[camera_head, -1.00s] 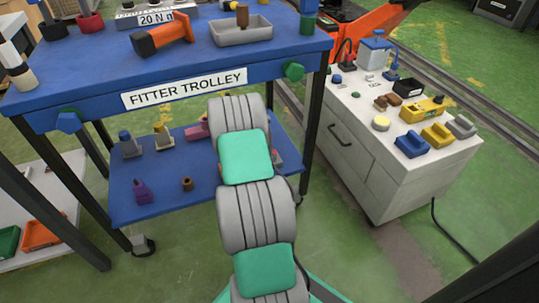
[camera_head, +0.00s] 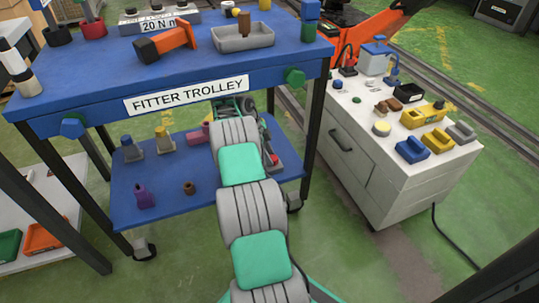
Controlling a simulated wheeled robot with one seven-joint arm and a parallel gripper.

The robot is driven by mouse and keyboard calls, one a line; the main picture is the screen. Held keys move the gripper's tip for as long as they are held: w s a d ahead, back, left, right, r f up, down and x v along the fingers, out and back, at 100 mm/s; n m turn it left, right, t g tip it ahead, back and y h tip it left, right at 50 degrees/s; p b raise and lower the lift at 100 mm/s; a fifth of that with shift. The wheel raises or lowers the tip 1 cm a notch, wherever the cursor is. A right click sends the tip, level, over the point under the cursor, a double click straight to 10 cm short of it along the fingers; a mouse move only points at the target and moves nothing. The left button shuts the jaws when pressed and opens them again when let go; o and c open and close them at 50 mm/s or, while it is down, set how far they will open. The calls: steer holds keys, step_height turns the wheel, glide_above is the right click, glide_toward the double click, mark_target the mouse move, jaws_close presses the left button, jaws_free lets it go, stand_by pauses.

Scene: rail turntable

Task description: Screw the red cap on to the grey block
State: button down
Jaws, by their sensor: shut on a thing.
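My arm reaches under the top of the blue fitter trolley (camera_head: 75,105), over its lower shelf. My gripper (camera_head: 268,150) is small and partly hidden behind my own arm links, at the shelf's right side. It is shut on a small red piece, which looks like the red cap (camera_head: 274,159). A grey piece, which looks like the grey block (camera_head: 272,168), shows just below the red one. I cannot tell whether the two touch or how the cap sits.
On the lower shelf stand a blue-capped grey block (camera_head: 131,150), a yellow-capped one (camera_head: 163,141), a purple bottle (camera_head: 143,195), a brown ring (camera_head: 189,187) and a pink block (camera_head: 197,135). The trolley top is close above my wrist. A white cabinet (camera_head: 375,175) stands at right.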

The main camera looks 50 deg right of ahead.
steer(key=shift+d+r, duration=0.15)
steer(key=c, duration=1.2)
jaws_free()
steer(key=o, duration=0.3)
steer(key=shift+o, duration=0.7)
